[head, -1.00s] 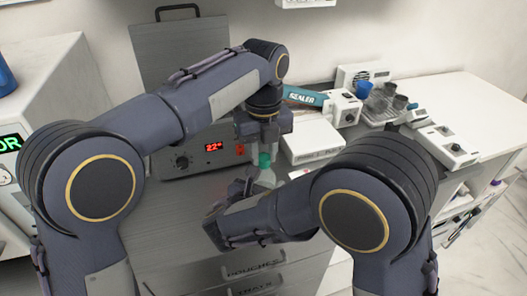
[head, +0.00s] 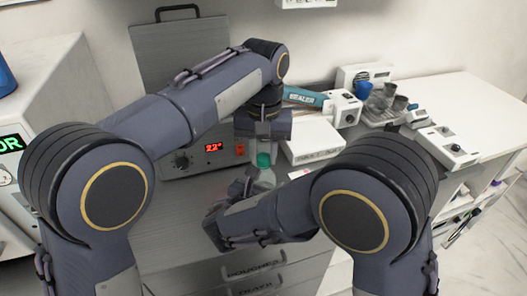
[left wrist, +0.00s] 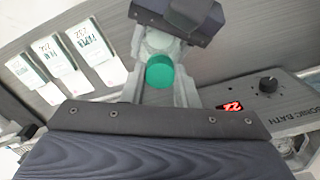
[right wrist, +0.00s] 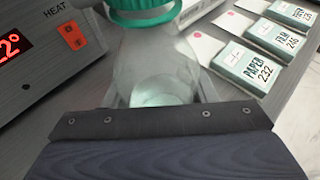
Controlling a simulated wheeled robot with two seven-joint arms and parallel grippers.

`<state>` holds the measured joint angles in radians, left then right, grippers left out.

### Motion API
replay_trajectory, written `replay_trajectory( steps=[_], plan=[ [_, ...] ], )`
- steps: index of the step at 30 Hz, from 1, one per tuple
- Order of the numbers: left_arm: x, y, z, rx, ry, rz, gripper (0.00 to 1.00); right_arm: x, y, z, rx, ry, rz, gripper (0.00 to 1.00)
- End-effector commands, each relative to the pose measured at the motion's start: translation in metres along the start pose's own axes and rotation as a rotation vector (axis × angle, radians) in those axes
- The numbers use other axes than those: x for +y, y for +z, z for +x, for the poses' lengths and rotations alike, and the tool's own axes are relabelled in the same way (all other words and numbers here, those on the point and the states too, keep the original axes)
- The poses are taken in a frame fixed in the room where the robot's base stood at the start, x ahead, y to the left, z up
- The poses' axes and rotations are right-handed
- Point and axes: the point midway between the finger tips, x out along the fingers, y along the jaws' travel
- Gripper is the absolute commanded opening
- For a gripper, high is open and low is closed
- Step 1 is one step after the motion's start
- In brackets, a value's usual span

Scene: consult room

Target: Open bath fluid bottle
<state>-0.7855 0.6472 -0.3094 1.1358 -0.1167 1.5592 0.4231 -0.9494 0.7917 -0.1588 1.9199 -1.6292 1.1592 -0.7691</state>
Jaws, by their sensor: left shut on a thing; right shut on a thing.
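The bath fluid bottle (head: 266,176) is a pale, translucent bottle with a green cap (head: 263,159), upright in front of the heated bath. My left gripper (head: 264,148) comes down from above and is shut on the cap. In the left wrist view the cap (left wrist: 160,72) sits between its fingers. My right gripper (head: 252,186) is shut on the bottle's body from the side. In the right wrist view the bottle (right wrist: 155,72) fills the space between the fingers, and the cap (right wrist: 142,14) is at its neck. I cannot tell whether the cap is loosened.
The grey bath (head: 190,158) with a red display stands just behind the bottle. A white sealer (head: 312,140) is to the right, beside a tray of cups (head: 385,105). Labelled pouch boxes (right wrist: 258,68) lie nearby. The counter front left of the bottle is clear.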

Motion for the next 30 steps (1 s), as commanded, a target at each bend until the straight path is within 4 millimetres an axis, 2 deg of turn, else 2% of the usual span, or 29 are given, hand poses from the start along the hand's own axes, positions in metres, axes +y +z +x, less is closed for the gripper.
replay_trajectory(
  steps=[12,16,20,30],
  plan=[
    [0.0002,-0.0004,-0.0007,0.003,-0.001,-1.149,0.00,0.0000,0.0001,-0.0002,0.000,0.000,0.001,0.00],
    [0.0005,-0.0003,-0.0011,0.002,0.000,-1.436,0.00,-0.0001,0.0001,-0.0001,0.000,0.000,0.001,0.00],
    [0.0001,-0.0005,-0.0011,0.001,0.001,-1.600,0.00,-0.0001,0.0002,-0.0001,0.000,0.000,0.001,0.00],
    [0.0000,-0.0006,-0.0010,0.001,0.001,-1.605,0.00,-0.0001,0.0002,-0.0001,0.000,0.000,0.001,0.00]
  ],
)
